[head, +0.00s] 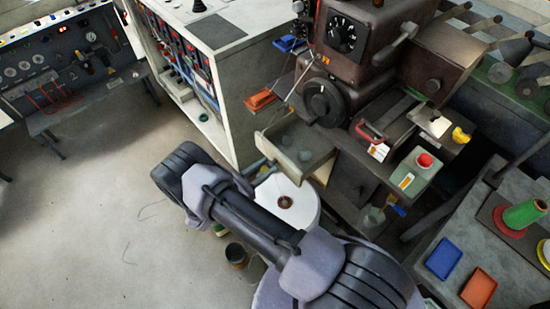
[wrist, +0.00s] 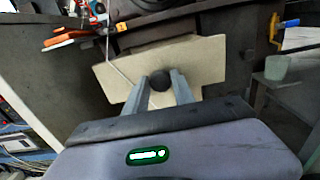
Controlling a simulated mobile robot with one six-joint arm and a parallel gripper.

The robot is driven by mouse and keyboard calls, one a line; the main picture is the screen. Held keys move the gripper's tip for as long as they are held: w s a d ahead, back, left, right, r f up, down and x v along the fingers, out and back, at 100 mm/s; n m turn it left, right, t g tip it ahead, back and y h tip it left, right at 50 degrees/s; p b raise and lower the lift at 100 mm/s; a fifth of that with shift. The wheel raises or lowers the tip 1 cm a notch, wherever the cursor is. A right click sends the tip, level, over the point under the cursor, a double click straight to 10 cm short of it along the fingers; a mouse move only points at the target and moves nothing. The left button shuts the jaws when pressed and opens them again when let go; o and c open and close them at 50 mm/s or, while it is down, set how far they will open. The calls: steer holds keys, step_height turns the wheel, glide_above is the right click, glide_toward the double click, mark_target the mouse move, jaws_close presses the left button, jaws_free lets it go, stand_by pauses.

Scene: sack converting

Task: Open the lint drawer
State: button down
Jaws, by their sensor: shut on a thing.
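The lint drawer is a cream drawer (head: 318,150) under the dark machine in the head view. It stands pulled out, with its inside and some greyish lumps in it showing from above. In the wrist view its cream front (wrist: 210,60) faces me, with a dark round knob (wrist: 163,83) at the middle. My gripper (wrist: 162,78) is shut on this knob, one grey finger on each side. In the head view my arm hides most of the gripper and the knob.
A white round-topped stand (head: 296,212) is just below the drawer. A white cabinet (head: 222,85) stands to the left. An orange-handled tool (wrist: 70,36) hangs near the drawer's upper left. The floor at left is clear.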

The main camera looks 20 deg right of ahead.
steer(key=shift+v, duration=1.05)
steer(key=c, duration=1.1)
jaws_free()
steer(key=shift+o, duration=0.2)
steer(key=v, duration=1.7)
steer(key=shift+a+r, duration=0.1)
steer(key=shift+a, duration=0.05)
